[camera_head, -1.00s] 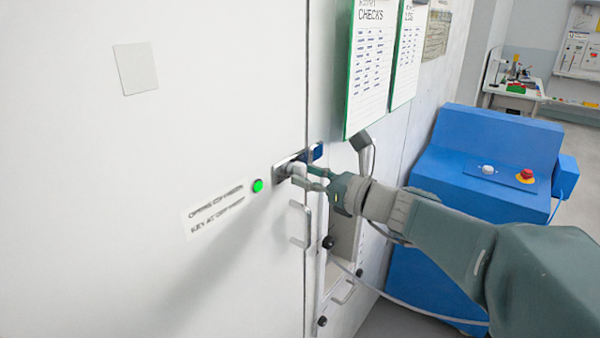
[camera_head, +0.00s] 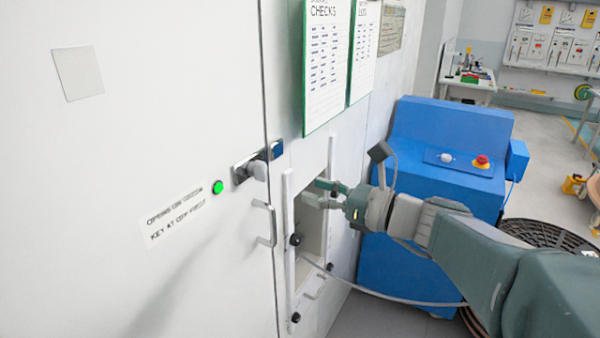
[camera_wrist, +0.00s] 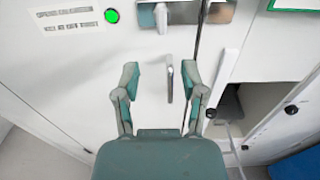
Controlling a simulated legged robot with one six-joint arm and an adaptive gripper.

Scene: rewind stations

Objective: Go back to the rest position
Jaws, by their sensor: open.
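My gripper (camera_head: 326,193) is open and empty in the head view, in front of the cabinet near an open recess. In the wrist view my gripper (camera_wrist: 160,85) has its two fingers spread, with a metal door handle (camera_wrist: 170,82) seen between and beyond them. The white cabinet door (camera_head: 150,130) carries a latch with a pale knob (camera_head: 260,171), and the latch also shows at the top of the wrist view (camera_wrist: 161,17). The gripper is apart from the latch, to its right and lower in the head view. A green light (camera_head: 218,187) glows left of the latch.
A blue console (camera_head: 400,235) with a red button (camera_head: 482,161) stands behind my arm. The recess (camera_head: 312,225) has a white frame with black knobs, and a cable runs from it. Check sheets (camera_head: 328,60) hang above. A dark round grate (camera_head: 545,235) lies at right.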

